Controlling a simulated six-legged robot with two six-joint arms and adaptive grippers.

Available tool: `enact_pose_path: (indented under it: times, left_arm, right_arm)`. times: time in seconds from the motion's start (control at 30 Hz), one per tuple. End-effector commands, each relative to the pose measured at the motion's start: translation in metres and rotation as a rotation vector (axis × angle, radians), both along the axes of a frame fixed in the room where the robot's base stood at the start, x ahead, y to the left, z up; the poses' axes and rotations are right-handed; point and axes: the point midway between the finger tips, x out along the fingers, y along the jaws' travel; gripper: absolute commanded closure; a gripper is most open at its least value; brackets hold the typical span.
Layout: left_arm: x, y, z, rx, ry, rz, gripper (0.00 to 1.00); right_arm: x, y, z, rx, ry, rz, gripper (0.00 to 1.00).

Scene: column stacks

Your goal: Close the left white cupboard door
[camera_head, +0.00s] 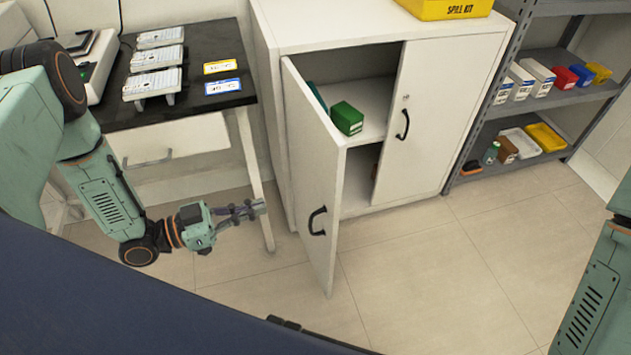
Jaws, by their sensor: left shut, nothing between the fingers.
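The left white cupboard door (308,165) stands open, swung out toward me from the white cupboard (345,20). Its black handle (317,221) is on the outer face near the free edge. The right cupboard door (437,115) is shut and has its own black handle (402,125). My left gripper (258,208) is shut and empty, to the left of the open door and apart from it, at about the handle's height in the picture. My right arm shows at the right edge, but its gripper is not in view.
A green box (347,118) sits on the shelf inside the cupboard. A black-topped table (205,112) with trays and cards stands left of the cupboard, its leg close to my left gripper. A grey shelf rack (554,103) stands on the right. The tiled floor (430,270) before the cupboard is clear.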

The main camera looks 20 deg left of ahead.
Motion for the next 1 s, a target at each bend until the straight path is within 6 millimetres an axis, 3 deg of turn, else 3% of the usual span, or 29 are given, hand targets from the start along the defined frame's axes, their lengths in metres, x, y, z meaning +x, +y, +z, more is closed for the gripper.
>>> enact_pose_path:
  times: [0.23, 0.7, 1.0]
  left_arm:
    - [0.007, -0.017, 0.003, -0.007, -0.021, -0.006, 1.00]
    - [0.060, -0.080, 0.002, -0.005, -0.021, -0.005, 1.00]
    - [0.085, -0.105, 0.002, -0.005, -0.020, 0.000, 1.00]
  right_arm:
    - [0.000, 0.000, -0.006, 0.000, 0.001, -0.003, 0.60]
    - [-0.001, 0.000, -0.031, 0.000, 0.001, -0.002, 0.60]
    - [-0.001, 0.000, -0.041, 0.000, 0.001, -0.002, 0.60]
